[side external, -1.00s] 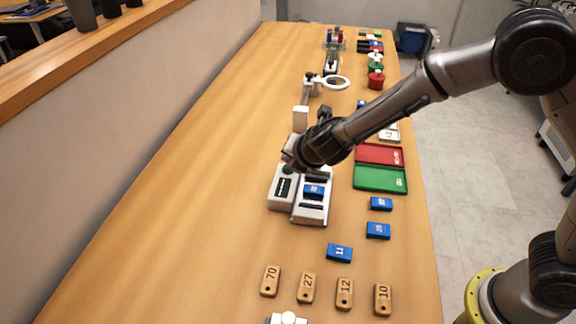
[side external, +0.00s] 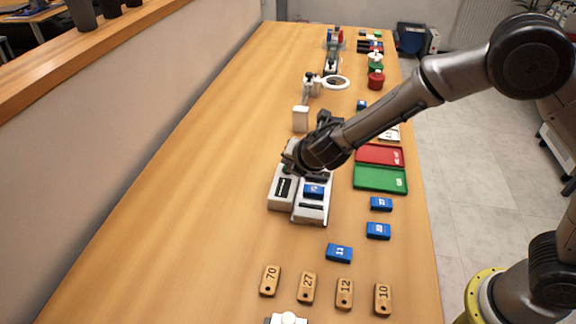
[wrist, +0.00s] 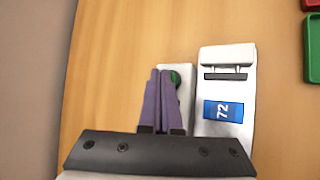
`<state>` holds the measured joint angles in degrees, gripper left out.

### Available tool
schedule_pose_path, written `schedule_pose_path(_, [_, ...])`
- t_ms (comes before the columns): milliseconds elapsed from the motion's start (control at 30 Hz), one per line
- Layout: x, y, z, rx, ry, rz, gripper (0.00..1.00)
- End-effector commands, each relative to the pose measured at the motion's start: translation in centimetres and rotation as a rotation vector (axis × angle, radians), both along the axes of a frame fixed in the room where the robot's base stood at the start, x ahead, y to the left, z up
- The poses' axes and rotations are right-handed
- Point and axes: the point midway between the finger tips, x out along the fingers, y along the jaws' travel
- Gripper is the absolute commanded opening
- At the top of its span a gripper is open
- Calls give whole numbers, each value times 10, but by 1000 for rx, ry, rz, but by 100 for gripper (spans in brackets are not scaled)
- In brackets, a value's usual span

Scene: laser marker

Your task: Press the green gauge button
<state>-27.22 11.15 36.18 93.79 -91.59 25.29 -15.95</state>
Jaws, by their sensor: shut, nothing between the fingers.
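The green button (wrist: 175,77) is on the pale gauge box (wrist: 177,69) in the wrist view. The fingers partly cover the button's left side. My gripper (wrist: 160,72) is shut and empty, its purple fingertips overlapping the button in that view. I cannot tell whether they touch it. In the side view, the gauge box (side external: 282,194) stands on the table with a dark display on its face. My gripper (side external: 289,158) is over its far end there, and the button is hidden.
A white fixture (side external: 311,212) holding a blue block (side external: 313,191) marked 72 stands right beside the gauge box. Red (side external: 380,154) and green (side external: 381,179) trays lie to the right. Loose blue blocks and wooden number tags lie nearer the camera. The table's left side is clear.

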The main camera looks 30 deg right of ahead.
Motion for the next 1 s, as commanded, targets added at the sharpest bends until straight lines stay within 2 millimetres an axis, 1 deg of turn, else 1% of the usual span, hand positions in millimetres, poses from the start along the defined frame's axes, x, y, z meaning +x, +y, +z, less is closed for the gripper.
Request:
schedule_pose_path(467, [-1,0,-6,-1,2,0,0])
schedule_pose_path(733, [-1,0,-6,-1,2,0,0])
schedule_pose_path(867, [0,0,-4,0,2,1,0])
schedule_pose_path(1000, [0,0,3,0,1,0,0])
